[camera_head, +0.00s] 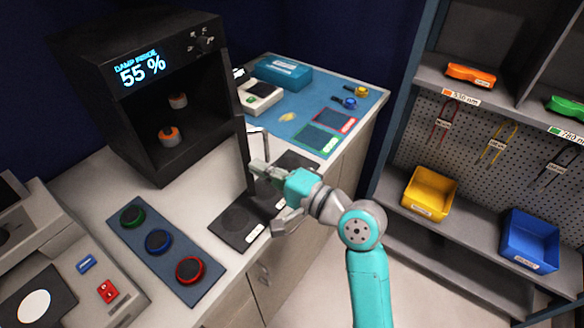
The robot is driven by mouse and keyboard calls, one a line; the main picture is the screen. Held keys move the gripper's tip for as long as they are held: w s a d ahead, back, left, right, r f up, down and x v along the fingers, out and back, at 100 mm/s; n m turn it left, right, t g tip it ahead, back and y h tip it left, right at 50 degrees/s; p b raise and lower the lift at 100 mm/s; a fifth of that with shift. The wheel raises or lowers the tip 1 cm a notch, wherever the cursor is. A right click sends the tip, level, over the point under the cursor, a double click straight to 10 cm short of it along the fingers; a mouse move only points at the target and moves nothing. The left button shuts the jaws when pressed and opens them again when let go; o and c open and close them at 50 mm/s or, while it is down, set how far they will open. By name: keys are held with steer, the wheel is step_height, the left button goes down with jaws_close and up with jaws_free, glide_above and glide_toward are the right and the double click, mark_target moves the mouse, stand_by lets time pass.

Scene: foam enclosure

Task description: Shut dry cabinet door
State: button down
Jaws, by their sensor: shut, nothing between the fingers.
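The dry cabinet (141,130) is a black box on the counter at the left, its display reading "DAMP INSIDE 55 %". Its front is uncovered, and two small orange-and-white items (169,136) show on its shelves. The cabinet door (243,160) stands open at the cabinet's right side, seen almost edge-on as a thin dark upright panel. A pale bar, perhaps its handle, shows on its right side. My gripper (258,168) is shut and empty, at the door's right side near its lower part. I cannot tell whether it touches the door.
A blue strip with green, blue and red round pieces (158,242) lies before the cabinet. Dark pads (237,226) lie below the door. A blue mat (300,105) holds a teal box and small items behind. Shelves with yellow (429,193) and blue bins (529,240) stand right.

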steer(key=w+a+m+t+h, duration=0.1)
steer(key=w+a+h, duration=0.1)
steer(key=a, duration=1.1)
steer(key=w+a+m+t+h, duration=0.1)
steer(key=w+a, duration=0.3)
steer(key=a, duration=1)
steer(key=shift+a+m+t+h, duration=0.2)
steer(key=shift+m+t+h, duration=0.2)
steer(key=shift+m+t, duration=0.25)
steer(key=shift+d, duration=0.1)
